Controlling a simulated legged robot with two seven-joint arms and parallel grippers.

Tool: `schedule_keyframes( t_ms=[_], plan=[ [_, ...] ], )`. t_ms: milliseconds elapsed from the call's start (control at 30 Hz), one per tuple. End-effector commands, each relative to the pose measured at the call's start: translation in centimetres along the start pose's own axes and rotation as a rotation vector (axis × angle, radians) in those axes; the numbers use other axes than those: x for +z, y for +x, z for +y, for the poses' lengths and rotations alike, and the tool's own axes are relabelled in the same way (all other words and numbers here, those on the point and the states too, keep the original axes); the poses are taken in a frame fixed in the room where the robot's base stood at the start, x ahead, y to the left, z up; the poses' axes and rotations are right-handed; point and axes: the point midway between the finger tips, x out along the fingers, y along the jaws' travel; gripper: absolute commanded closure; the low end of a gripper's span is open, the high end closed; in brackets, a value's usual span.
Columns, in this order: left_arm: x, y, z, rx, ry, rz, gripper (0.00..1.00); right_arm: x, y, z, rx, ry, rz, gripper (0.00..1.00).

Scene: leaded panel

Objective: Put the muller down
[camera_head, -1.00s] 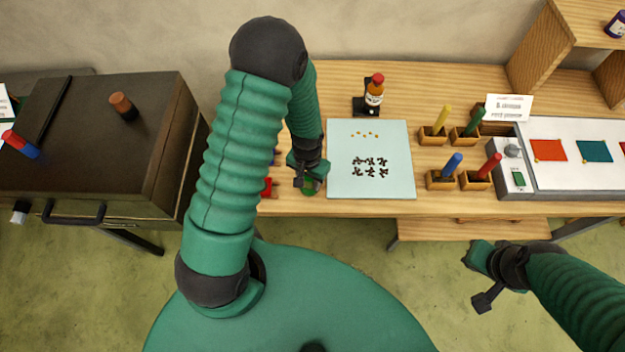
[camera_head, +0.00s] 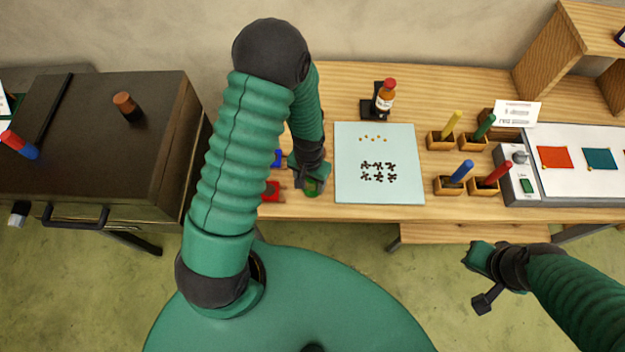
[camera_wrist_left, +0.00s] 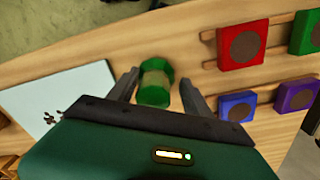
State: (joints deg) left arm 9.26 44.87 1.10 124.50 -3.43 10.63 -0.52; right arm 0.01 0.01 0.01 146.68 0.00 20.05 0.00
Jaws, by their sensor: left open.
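The muller (camera_wrist_left: 155,82), a green piece with a tan band, stands on the wooden table between the fingers of my left gripper (camera_wrist_left: 160,92) in the left wrist view. The fingers are apart, with a gap visible on each side of the muller. In the head view, the left gripper (camera_head: 311,180) is low over the table, left of the pale glass slab (camera_head: 350,190), and mostly hides the muller (camera_head: 312,188). My right gripper (camera_head: 482,275) hangs in front of the table at lower right, away from everything; its jaws are unclear.
Red (camera_wrist_left: 241,45), blue (camera_wrist_left: 237,105) and purple (camera_wrist_left: 299,95) blocks with brown discs sit close beside the muller. The slab bears dark and orange bits. A bottle (camera_head: 384,97) stands behind it; colored sticks in wooden holders (camera_head: 447,187) are to its right. A dark box (camera_head: 90,130) is at left.

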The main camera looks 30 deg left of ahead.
Motion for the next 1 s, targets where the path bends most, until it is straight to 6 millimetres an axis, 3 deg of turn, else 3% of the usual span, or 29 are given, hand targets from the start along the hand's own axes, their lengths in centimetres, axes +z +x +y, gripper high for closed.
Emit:
schedule_keyframes(
  t_ms=[167,500,667,833,1000],
  plan=[
    [-0.2,-2.2,0.4,-0.003,0.002,0.006,0.42,0.0,0.0,0.0,0.000,0.000,0.000,1.00],
    [-0.1,-10.6,0.3,-0.003,0.000,0.007,0.42,0.1,0.6,0.0,0.000,0.000,0.000,1.00],
    [0.0,-12.5,0.3,-0.002,0.005,0.009,0.42,0.1,0.7,0.0,0.000,0.000,0.000,1.00],
    [2.5,-15.9,2.9,-0.004,0.053,0.138,0.42,0.1,0.6,0.0,0.000,0.000,0.000,1.00],
    [4.7,-17.4,4.5,0.007,0.082,0.231,0.42,0.1,0.6,0.0,0.000,0.000,0.000,1.00]
  ],
)
